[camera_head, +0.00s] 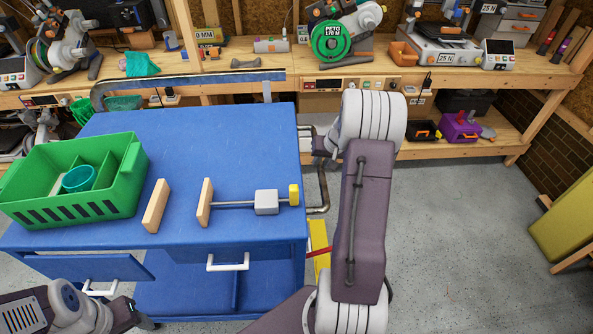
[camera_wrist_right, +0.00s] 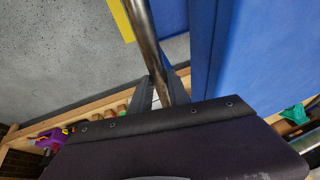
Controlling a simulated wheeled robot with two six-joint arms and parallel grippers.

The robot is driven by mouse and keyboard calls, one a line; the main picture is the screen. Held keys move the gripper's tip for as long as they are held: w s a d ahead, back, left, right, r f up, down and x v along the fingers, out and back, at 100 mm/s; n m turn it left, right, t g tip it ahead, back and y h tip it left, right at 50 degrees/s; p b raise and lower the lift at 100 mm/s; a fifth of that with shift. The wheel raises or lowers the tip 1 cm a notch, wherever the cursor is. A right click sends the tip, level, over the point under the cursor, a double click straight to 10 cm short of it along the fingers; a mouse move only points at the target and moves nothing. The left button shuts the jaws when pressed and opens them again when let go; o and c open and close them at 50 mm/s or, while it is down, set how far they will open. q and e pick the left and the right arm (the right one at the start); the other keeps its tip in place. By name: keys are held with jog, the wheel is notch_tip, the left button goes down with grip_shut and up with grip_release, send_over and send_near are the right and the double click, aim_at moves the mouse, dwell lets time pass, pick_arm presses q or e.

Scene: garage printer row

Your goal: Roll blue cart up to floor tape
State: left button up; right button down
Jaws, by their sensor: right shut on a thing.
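The blue cart (camera_head: 232,133) fills the left and middle of the head view. Its metal push handle (camera_head: 323,185) sticks out from the right side. My right gripper (camera_head: 325,150) is at the far part of this handle, partly hidden by my arm. In the right wrist view, its fingers (camera_wrist_right: 163,90) are shut around the metal bar (camera_wrist_right: 152,45), beside the blue cart side (camera_wrist_right: 258,45). Yellow floor tape (camera_head: 320,243) shows right of the cart, partly hidden by my arm; a yellow strip (camera_wrist_right: 122,18) also shows in the wrist view. My left gripper (camera_head: 130,314) is low at the left; its jaws are unclear.
On the cart stand a green crate (camera_head: 115,200) with a teal cup, two wooden blocks, and a rod with a grey block (camera_head: 266,202). A front-left drawer (camera_head: 90,266) looks pulled out. A wooden workbench (camera_head: 340,75) stands behind. Grey floor (camera_head: 460,235) is clear at right.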

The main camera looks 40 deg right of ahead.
pick_arm(q)
jog(key=shift+a+f+b, duration=0.1)
jog(key=shift+f+b, duration=0.3)
jog(key=shift+f, duration=0.4)
pick_arm(e)
jog(key=s+d, duration=0.7)
jog(key=d, duration=0.5)
jog(key=shift+s, duration=0.3)
jog(key=shift+d, duration=0.1)
jog(key=c, duration=1.3)
grip_release()
jog(key=shift+o, duration=0.2)
jog(key=shift+r, duration=0.1)
pick_arm(q)
jog(key=shift+r, duration=0.3)
pick_arm(e)
jog(key=v, duration=0.9)
